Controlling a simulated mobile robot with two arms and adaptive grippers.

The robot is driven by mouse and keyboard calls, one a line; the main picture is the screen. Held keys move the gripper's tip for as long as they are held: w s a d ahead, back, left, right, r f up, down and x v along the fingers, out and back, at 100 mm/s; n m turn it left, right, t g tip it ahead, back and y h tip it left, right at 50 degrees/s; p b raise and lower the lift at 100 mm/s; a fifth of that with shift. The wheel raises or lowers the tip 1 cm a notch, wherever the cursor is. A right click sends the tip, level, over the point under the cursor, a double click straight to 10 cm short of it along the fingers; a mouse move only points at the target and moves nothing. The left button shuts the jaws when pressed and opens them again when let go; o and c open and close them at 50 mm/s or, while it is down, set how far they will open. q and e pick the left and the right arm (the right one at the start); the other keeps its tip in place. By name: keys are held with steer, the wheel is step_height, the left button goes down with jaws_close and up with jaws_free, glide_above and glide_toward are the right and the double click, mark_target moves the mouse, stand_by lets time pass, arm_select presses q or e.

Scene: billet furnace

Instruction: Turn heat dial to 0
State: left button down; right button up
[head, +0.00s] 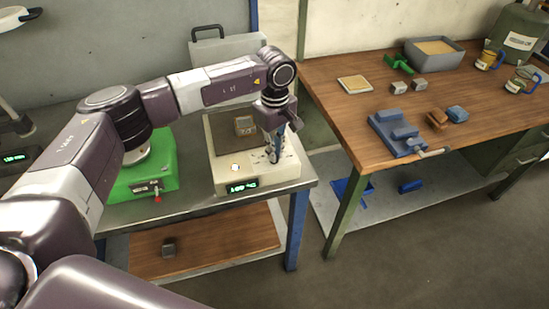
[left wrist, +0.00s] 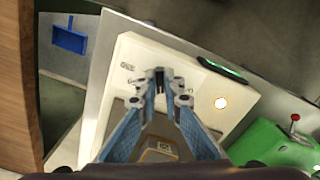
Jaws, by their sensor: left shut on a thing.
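The cream furnace unit (head: 270,177) sits on the grey bench, with a green lit display (head: 242,186) on its front edge; the digits are too small to read surely. A round glowing light (head: 235,167) is on its top panel, also seen in the left wrist view (left wrist: 220,103). My left gripper (head: 274,154) points down at the panel, right of this light in the head view. In the left wrist view its blue fingertips (left wrist: 160,82) are closed around a small dark heat dial (left wrist: 160,76), mostly hidden by them. My right gripper is not in view.
A metal block (head: 244,126) lies on the unit behind the gripper. A green device (head: 150,175) with a red-topped lever stands left of it. A wooden table (head: 340,110) with a blue vise (head: 395,135) and several tools stands to the right.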

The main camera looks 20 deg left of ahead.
arm_select(q)
steer(key=n+b, duration=0.4)
steer(key=n, duration=0.1)
steer(key=shift+w+f+n+b, duration=0.1)
steer(key=shift+w+n+b, duration=0.05)
steer(key=shift+n+b, duration=0.2)
steer(key=n+b, duration=0.2)
steer(key=n, duration=0.1)
steer(key=shift+n, duration=0.25)
steer(key=shift+w+r+n+b, duration=0.1)
steer(key=shift+r+n+b, duration=0.1)
steer(key=shift+n+b, duration=0.45)
steer(key=shift+n, duration=0.25)
steer(key=c, duration=2.2)
jaws_free()
steer(key=shift+o, duration=0.6)
